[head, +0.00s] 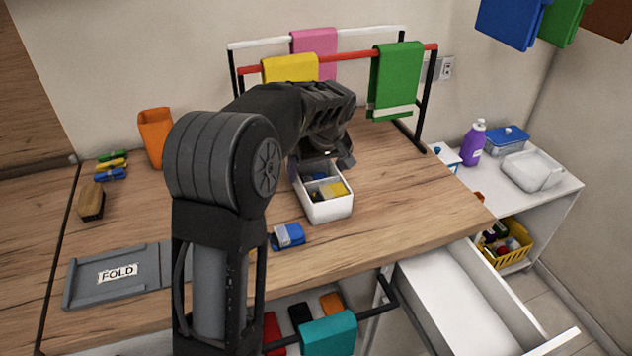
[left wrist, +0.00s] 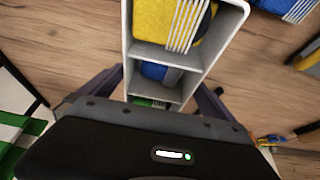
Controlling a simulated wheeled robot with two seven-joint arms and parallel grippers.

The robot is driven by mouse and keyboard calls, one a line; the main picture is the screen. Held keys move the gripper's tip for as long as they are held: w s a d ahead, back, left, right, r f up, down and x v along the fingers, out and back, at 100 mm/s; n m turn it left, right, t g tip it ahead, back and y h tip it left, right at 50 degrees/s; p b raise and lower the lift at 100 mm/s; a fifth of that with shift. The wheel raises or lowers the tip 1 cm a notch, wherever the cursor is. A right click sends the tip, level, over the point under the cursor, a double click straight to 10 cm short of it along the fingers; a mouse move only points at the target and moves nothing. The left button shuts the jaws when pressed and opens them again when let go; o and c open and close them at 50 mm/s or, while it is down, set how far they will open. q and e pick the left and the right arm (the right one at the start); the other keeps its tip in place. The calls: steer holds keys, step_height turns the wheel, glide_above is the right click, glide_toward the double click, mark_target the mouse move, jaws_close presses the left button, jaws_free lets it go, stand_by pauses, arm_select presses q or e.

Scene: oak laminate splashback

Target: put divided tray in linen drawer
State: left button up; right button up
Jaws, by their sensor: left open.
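The white divided tray (head: 330,212) stands on the wooden worktop, with yellow, blue and dark items in its compartments. My left gripper (head: 325,158) is over the tray's far end, its arm coming across the worktop. In the left wrist view the tray (left wrist: 172,58) runs between the spread fingers of the gripper (left wrist: 155,98), one on each side; I cannot tell whether they touch it. The tray's far end is partly hidden by the gripper. The white drawer (head: 458,305) below the worktop at the right is pulled open and looks empty. My right gripper is not in view.
A blue item (head: 288,236) lies just in front of the tray. A rack with hanging cloths (head: 395,80) stands behind the gripper. A grey FOLD board (head: 115,275) lies at the left. The worktop right of the tray is clear. A rail with a teal cloth (head: 328,333) is below the front edge.

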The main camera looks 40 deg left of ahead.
mark_target(315, 175)
arm_select(q)
steer(key=x, duration=0.3)
steer(key=shift+w+a+f+p, duration=0.1)
steer(key=shift+a+f+p, duration=0.05)
steer(key=shift+f+p, duration=0.2)
steer(key=shift+c, duration=0.2)
steer(key=c, duration=1.3)
steer(key=shift+o, duration=0.2)
steer(key=shift+r, duration=0.2)
steer(key=shift+r+b, duration=0.5)
steer(key=shift+r, duration=1.1)
steer(key=s+d+b, duration=0.1)
steer(key=s+d, duration=0.2)
steer(key=d, duration=0.2)
steer(key=s+d+b, duration=0.1)
steer(key=s+d, duration=0.2)
steer(key=d, duration=0.2)
steer(key=s+d+b, duration=0.2)
steer(key=s+d, duration=0.2)
steer(key=d, duration=0.1)
steer(key=shift+s, duration=0.15)
